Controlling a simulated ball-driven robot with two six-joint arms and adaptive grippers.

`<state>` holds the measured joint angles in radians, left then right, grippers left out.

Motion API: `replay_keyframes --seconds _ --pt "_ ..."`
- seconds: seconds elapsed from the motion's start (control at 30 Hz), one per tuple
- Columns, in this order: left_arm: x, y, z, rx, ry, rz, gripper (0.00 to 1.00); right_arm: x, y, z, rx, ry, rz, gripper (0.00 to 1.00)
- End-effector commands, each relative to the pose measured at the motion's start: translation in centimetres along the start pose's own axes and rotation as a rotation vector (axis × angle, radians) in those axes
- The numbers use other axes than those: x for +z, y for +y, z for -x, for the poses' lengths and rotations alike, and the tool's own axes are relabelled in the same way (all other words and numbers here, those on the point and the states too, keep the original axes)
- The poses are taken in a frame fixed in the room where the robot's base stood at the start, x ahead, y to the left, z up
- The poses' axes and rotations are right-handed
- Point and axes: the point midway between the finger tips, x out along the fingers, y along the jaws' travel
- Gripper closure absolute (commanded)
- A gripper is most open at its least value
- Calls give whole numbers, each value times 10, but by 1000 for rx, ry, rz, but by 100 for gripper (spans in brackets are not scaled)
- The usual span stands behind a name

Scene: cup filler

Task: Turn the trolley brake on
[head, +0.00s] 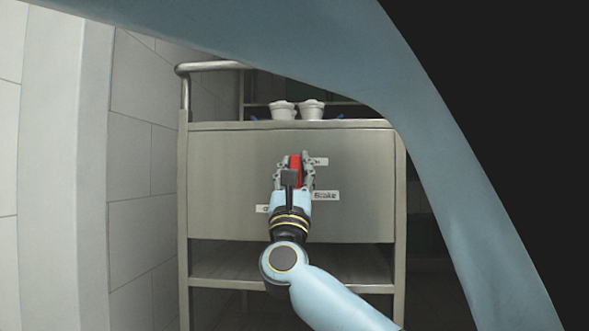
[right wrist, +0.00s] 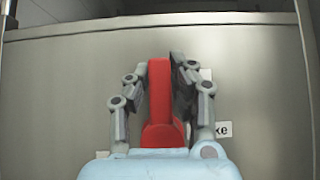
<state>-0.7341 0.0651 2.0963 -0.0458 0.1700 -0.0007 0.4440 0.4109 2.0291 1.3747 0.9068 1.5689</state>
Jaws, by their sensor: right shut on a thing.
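The trolley (head: 230,165) stands ahead in the head view, with a flat metal front panel. The red brake lever (head: 296,170) sits on that panel and points up, next to a label reading "Brake" (head: 326,196). My right gripper (head: 294,165) is shut on the lever, with fingers on both sides of it. In the right wrist view the red lever (right wrist: 160,95) stands upright between the fingers (right wrist: 160,85). The lower part of the lever is hidden by my wrist in the head view. My left gripper is not in view.
Two white cups (head: 311,109) stand on the trolley's top. A rail handle (head: 215,66) is at its upper left, and a lower shelf (head: 235,264) is below the panel. A pale tiled wall (head: 130,150) is close on the left.

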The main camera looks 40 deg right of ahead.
Motion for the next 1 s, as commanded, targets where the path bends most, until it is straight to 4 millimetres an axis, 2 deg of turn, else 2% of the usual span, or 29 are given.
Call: replay_keyframes --seconds 0.07,0.1,0.3,0.53,0.67,1.0 --pt "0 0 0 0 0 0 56 -2 0 2 -1 4 1 100" --pt "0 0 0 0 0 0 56 -2 0 2 -1 4 1 79" --pt "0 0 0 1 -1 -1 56 -1 0 1 0 3 1 56" --pt "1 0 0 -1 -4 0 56 -1 0 1 0 2 1 56" --pt "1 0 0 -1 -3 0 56 -2 0 12 0 5 1 56" --pt "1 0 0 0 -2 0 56 -3 -1 84 -1 10 3 56"
